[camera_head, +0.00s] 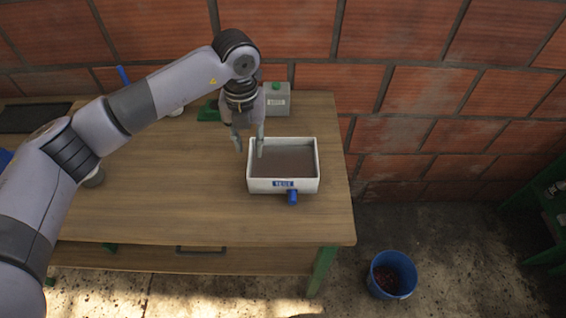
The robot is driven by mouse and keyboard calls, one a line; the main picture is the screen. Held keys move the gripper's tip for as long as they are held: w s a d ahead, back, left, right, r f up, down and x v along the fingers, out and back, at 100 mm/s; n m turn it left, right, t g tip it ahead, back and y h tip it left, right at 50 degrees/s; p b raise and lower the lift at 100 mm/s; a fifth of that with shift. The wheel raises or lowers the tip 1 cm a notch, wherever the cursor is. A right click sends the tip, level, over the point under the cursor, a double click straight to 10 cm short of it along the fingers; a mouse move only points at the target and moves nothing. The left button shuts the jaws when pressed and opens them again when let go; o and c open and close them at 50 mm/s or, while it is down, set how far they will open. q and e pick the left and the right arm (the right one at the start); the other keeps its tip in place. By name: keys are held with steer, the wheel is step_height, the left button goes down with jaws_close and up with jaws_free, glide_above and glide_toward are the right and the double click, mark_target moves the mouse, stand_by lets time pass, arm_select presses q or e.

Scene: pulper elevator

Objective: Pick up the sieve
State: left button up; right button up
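The sieve (256,184) is a white rectangular box with a brown inside, a blue label on its front wall and a blue handle below the label. It sits on the wooden table (190,215), near the right end. My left gripper (249,151) points down at the sieve's back left corner. Its fingers are apart, one outside the left wall and one over the inside edge. I cannot tell whether they touch the wall. My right gripper is not in view.
A grey box with a green button (277,104) stands behind the sieve, near the brick wall (420,90). A dark flat mat (30,118) lies at the table's far left. A blue bucket (392,274) stands on the floor at the right. The table's front middle is clear.

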arm_select(q)
steer(key=f, duration=0.1)
steer(key=f+p, duration=0.1)
steer(key=f, duration=0.1)
steer(key=w+f+p, duration=0.1)
steer(key=shift+a+f, duration=0.35)
steer(key=shift+f, duration=0.35)
steer(key=shift+c, duration=0.2)
jaws_close()
